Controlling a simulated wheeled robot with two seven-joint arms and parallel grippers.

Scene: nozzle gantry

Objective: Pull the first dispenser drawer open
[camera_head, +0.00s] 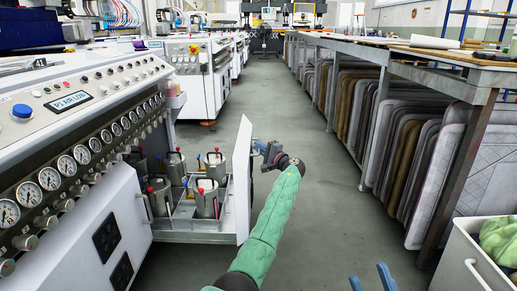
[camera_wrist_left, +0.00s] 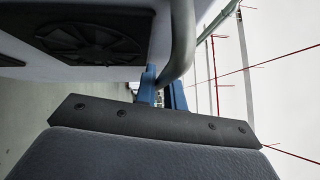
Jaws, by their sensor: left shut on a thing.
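The dispenser drawer (camera_head: 238,180) stands pulled out of the white machine on the left, its white front panel upright and facing right. Several metal canisters (camera_head: 206,198) with dark handles and red or blue tops stand in it. My left gripper (camera_head: 258,146) is at the outer side of the front panel. In the left wrist view a curved grey handle (camera_wrist_left: 182,45) runs down between its blue fingers (camera_wrist_left: 164,88), which are shut on it. My right gripper (camera_head: 371,280) shows only its two blue fingertips at the bottom edge, apart and with nothing seen between them.
The white machine (camera_head: 95,85) with several gauges fills the left side. A long table (camera_head: 390,60) with quilted panels (camera_head: 410,150) under it stands on the right. A white bin (camera_head: 470,262) is at bottom right. The grey floor (camera_head: 325,215) between is clear.

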